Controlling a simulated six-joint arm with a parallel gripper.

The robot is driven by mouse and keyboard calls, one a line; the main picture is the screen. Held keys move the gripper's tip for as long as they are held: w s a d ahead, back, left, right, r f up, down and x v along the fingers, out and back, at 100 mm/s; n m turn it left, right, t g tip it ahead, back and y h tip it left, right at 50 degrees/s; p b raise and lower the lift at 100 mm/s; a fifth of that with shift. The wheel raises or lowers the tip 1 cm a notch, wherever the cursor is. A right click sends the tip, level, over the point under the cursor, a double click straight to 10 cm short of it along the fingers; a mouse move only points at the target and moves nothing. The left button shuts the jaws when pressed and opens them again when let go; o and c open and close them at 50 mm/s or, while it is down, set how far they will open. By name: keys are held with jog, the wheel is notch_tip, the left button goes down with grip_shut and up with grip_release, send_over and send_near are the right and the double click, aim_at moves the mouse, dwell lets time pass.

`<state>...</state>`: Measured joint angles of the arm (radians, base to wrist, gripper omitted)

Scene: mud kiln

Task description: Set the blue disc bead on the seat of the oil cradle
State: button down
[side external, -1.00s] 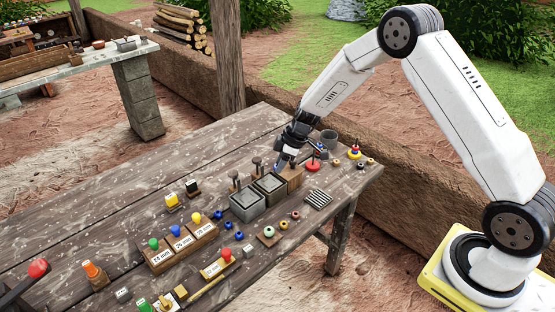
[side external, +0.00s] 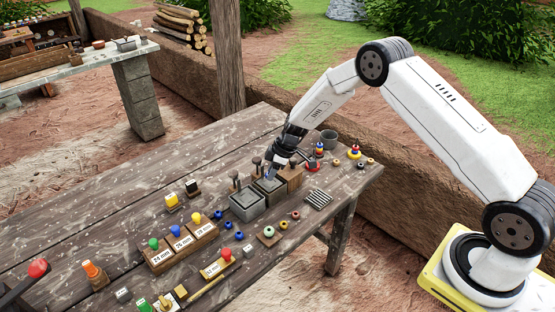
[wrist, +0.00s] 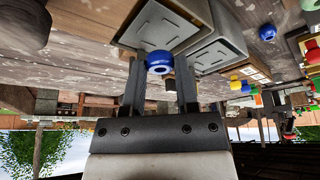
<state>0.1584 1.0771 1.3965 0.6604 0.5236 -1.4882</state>
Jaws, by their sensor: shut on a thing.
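My gripper (wrist: 160,80) is shut on a blue disc bead (wrist: 159,63), which sits between the fingertips in the wrist view with its hole showing. In the side view my gripper (side external: 270,174) points down at the right-hand of two square grey troughs (side external: 269,190), close above its opening. In the wrist view this trough (wrist: 200,14) lies behind the bead, and the bead overlaps its near rim. I cannot tell whether the bead touches it. The second grey trough (side external: 248,207) stands just left. Neither trough is clearly marked as the oil cradle; the seat cannot be made out.
A wooden block (side external: 292,180) stands close right of the troughs. Dark knobbed posts (side external: 235,178) rise behind them. Loose blue beads (side external: 239,236), a striped grey rack (side external: 318,199) and labelled wooden blocks (side external: 183,243) lie around. The table's left rear is mostly clear.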

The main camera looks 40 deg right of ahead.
jog(key=shift+f, duration=1.1)
jog(key=shift+f, duration=0.15)
jog(key=shift+c, duration=1.8)
grip_release()
jog(key=shift+r, duration=0.2)
jog(key=v, duration=1.2)
